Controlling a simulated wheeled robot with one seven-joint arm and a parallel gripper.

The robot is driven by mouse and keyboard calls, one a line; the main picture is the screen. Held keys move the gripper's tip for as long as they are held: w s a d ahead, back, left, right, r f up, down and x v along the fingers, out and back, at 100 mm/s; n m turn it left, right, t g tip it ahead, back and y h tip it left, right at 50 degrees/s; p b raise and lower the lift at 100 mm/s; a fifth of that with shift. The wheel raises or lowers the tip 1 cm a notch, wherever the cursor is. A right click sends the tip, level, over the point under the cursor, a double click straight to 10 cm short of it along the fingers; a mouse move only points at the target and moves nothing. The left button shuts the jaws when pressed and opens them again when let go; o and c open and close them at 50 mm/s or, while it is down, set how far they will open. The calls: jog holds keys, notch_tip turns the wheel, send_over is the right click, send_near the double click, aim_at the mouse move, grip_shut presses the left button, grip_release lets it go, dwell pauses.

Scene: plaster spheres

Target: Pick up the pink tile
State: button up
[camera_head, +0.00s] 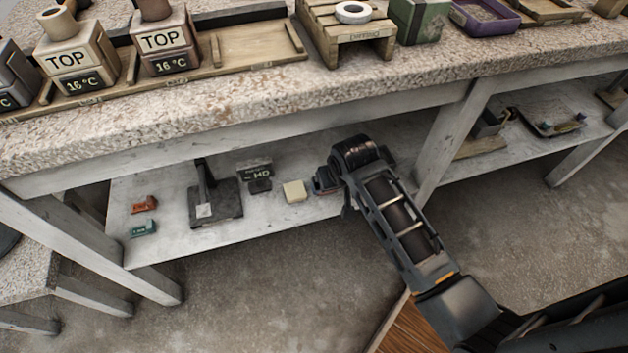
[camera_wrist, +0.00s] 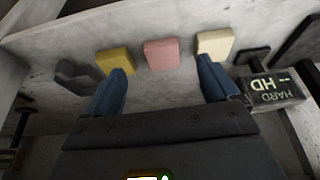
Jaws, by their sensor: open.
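The pink tile (camera_wrist: 161,54) lies on the pale shelf in the wrist view, between a yellow tile (camera_wrist: 115,61) and a cream tile (camera_wrist: 215,43), with gaps on both sides. My gripper (camera_wrist: 162,73) is open, its two blue fingers spread wide. In the picture the pink tile shows beyond and between the fingertips, and nothing is held. In the head view my gripper (camera_head: 325,180) is over the lower shelf, just right of the cream tile (camera_head: 294,191). I cannot make out the pink tile there; my arm covers that area.
A dark HD sign (camera_wrist: 274,90) stands near the right finger; it also shows in the head view (camera_head: 254,168). A dark stand (camera_head: 215,203) and red and teal blocks (camera_head: 144,204) are further left. The stone worktop (camera_head: 230,95) overhangs the lower shelf (camera_head: 262,222).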

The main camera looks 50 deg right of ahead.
aim_at(328, 196)
jog(key=b+x, duration=0.2)
jog(key=x, duration=0.5)
jog(key=shift+f+b, duration=0.3)
jog(key=shift+b, duration=0.1)
jog(key=c, duration=1.2)
jog(key=shift+o, duration=0.2)
jog(key=shift+r, duration=0.1)
